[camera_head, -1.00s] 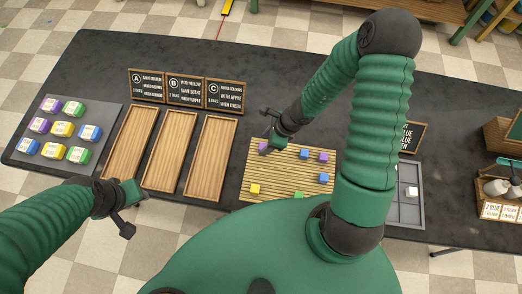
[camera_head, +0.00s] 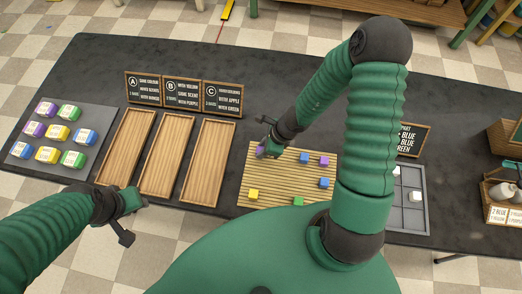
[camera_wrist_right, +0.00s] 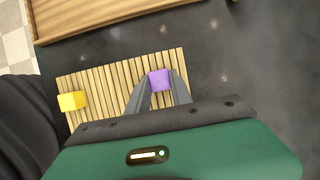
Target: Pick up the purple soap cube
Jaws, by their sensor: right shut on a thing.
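My right gripper (camera_head: 265,150) is over the far left part of the slatted wooden mat (camera_head: 275,178). It is shut on a purple soap cube (camera_wrist_right: 160,79), which sits between the two grey fingers in the right wrist view. In the head view the gripper partly hides this cube. A second purple cube (camera_head: 324,160) rests on the mat's right side. My left gripper (camera_head: 130,215) is empty near the front table edge, below the wooden trays; its jaws are too small to judge.
Blue cubes (camera_head: 304,158), a yellow cube (camera_head: 253,194) and a green cube (camera_head: 298,201) lie on the mat. Three wooden trays (camera_head: 208,165) stand left of it, with signs behind. A grey divided tray (camera_head: 410,215) is at right. Wrapped soaps (camera_head: 58,132) sit on a grey board far left.

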